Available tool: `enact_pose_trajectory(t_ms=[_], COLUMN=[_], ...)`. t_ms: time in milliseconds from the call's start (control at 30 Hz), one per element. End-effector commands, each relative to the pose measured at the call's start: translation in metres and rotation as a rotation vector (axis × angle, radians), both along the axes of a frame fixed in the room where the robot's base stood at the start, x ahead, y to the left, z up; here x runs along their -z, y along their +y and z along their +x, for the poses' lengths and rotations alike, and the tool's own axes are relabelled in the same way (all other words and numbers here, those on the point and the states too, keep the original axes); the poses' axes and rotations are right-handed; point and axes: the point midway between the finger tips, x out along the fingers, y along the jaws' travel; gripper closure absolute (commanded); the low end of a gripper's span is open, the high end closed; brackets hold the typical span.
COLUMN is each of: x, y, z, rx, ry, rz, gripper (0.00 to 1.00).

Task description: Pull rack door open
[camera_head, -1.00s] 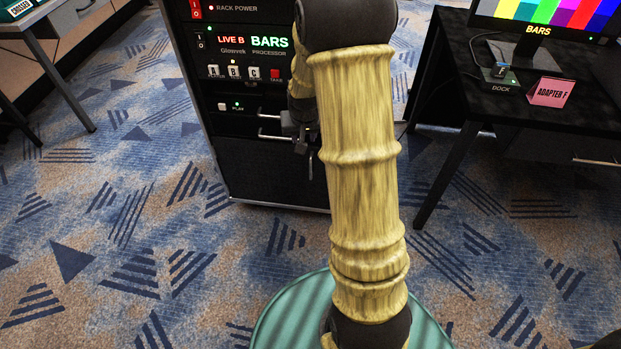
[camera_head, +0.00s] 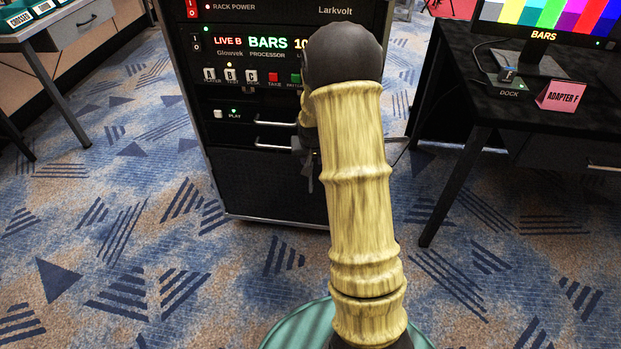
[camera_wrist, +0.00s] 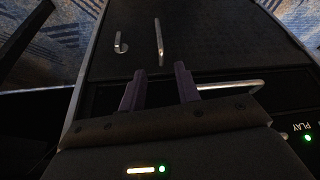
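The rack (camera_head: 190,95) stands ahead with a dark lower door panel (camera_head: 262,185). In the wrist view this panel (camera_wrist: 215,45) carries a long metal door handle (camera_wrist: 158,42) and a small metal latch-like piece (camera_wrist: 120,43). My gripper (camera_wrist: 160,78) is open, with its two dark fingers apart and nothing visible between them. The door handle shows just beyond the fingertips, roughly in line with the gap; contact is not visible. In the head view my gripper (camera_head: 308,168) is mostly hidden behind my arm, in front of the panel, and the door handle cannot be made out.
Two horizontal bar handles (camera_head: 275,124) project above the panel; one bar (camera_wrist: 230,86) shows close to my right finger in the wrist view. A black desk (camera_head: 480,110) with a monitor stands to the right, another table (camera_head: 58,20) to the left. Patterned carpet between is clear.

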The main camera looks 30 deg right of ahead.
Motion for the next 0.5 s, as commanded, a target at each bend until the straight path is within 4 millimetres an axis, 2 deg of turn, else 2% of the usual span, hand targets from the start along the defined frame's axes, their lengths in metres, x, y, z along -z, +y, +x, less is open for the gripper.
enact_pose_trajectory(t_ms=[33, 500], x=[0.011, 0.088], y=[-0.001, -0.013], z=[0.003, 0.032], rx=[0.0, 0.0], ry=[0.002, 0.001], rz=[0.001, 0.0], gripper=[0.67, 0.67])
